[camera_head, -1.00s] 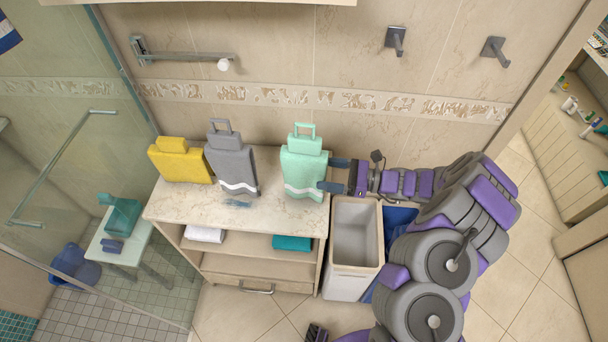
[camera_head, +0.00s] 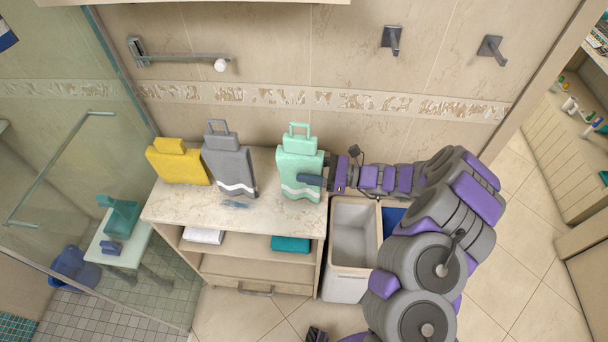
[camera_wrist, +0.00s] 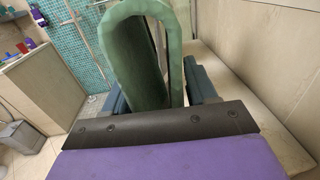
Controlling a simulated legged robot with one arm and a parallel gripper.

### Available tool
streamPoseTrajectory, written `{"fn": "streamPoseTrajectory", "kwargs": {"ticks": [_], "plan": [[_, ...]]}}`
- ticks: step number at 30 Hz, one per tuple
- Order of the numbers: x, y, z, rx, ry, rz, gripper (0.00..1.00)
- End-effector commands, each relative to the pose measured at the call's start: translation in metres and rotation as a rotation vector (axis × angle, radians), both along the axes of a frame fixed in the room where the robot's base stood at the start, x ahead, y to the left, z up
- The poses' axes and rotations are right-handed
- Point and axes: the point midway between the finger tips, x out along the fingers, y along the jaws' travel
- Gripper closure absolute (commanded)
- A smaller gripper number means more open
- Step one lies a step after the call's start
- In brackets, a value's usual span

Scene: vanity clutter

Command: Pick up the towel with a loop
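A mint-green towel (camera_head: 302,165) with a loop on top and a white stripe stands upright at the right end of the vanity top. A grey towel (camera_head: 229,165), also with a loop, and a yellow towel (camera_head: 178,163) stand to its left. My gripper (camera_head: 316,172) reaches in from the right. One finger lies in front of the green towel; the other is hidden behind it. In the wrist view, the green towel (camera_wrist: 128,55) rises between the two fingers of my gripper (camera_wrist: 160,88), which look open, with a gap on the right side.
The vanity (camera_head: 180,211) has a bluish item (camera_head: 235,204) on top and folded white (camera_head: 203,236) and teal (camera_head: 291,243) cloths below. A bin (camera_head: 352,238) stands to its right. A wall bar (camera_head: 180,59) and hooks (camera_head: 391,40) are above.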

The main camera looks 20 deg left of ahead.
Motion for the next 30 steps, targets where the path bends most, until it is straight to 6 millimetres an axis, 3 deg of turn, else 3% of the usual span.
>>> {"fn": "streamPoseTrajectory", "kwargs": {"ticks": [12,23,30], "plan": [[0.000,0.002,-0.001,-0.002,0.001,0.002,0.82],[0.000,0.001,0.003,-0.004,0.000,0.002,0.82],[0.000,0.001,0.032,0.002,-0.004,0.002,0.82]]}}
